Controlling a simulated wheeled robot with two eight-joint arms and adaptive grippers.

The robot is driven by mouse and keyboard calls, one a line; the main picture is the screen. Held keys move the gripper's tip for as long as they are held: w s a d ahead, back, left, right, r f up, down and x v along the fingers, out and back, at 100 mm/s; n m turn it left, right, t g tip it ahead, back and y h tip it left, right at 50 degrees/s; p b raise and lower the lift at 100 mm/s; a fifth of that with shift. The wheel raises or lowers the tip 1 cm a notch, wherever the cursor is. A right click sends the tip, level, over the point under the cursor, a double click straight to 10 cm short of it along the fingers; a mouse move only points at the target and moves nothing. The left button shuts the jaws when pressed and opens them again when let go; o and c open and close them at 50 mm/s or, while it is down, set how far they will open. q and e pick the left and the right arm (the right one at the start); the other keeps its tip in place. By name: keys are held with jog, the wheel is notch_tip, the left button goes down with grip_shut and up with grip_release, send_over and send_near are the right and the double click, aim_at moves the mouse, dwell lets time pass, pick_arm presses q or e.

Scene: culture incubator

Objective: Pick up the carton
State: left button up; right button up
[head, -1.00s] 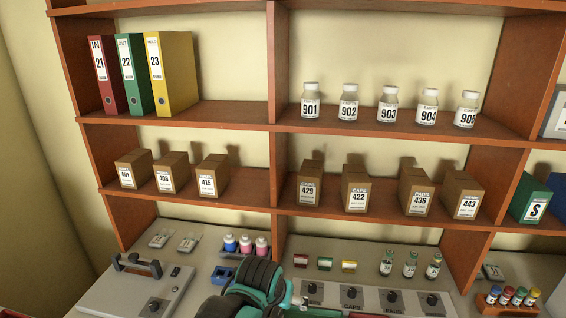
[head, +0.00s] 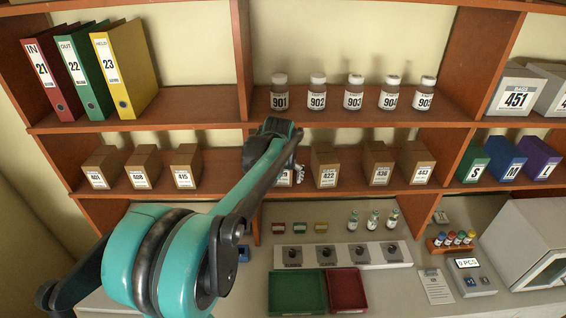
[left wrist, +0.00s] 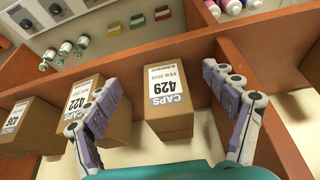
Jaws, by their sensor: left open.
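The brown carton labelled CAPS 429 (left wrist: 168,115) stands on the middle shelf. In the left wrist view it lies between the two spread fingers of my left gripper (left wrist: 158,78), with a gap on each side. My left gripper is open and empty. In the head view my left arm reaches up to the shelf and hides most of carton 429 (head: 284,179); only a little of my left gripper (head: 300,172) shows there. My right gripper is out of view.
Carton 422 (head: 326,168) stands to the right of carton 429, with cartons 436 (head: 377,165) and 443 (head: 416,165) beyond. An upright shelf divider (left wrist: 240,60) is close to one finger. Bottles (head: 318,92) stand on the shelf above; green (head: 297,292) and red (head: 346,290) trays lie below.

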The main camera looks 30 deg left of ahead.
aim_at(282, 186)
pick_arm(q)
jog(key=w+a, duration=0.1)
jog(key=w+a+f, duration=0.1)
jog(key=w, duration=0.1)
jog(key=w+f, duration=0.1)
jog(key=w, duration=0.1)
jog(key=shift+w+a, duration=0.2)
jog(key=shift+a, duration=0.2)
jog(key=shift+w+a+f, duration=0.1)
jog(key=shift+w+f, duration=0.05)
jog(key=shift+f, duration=0.2)
jog(key=c, duration=1.4)
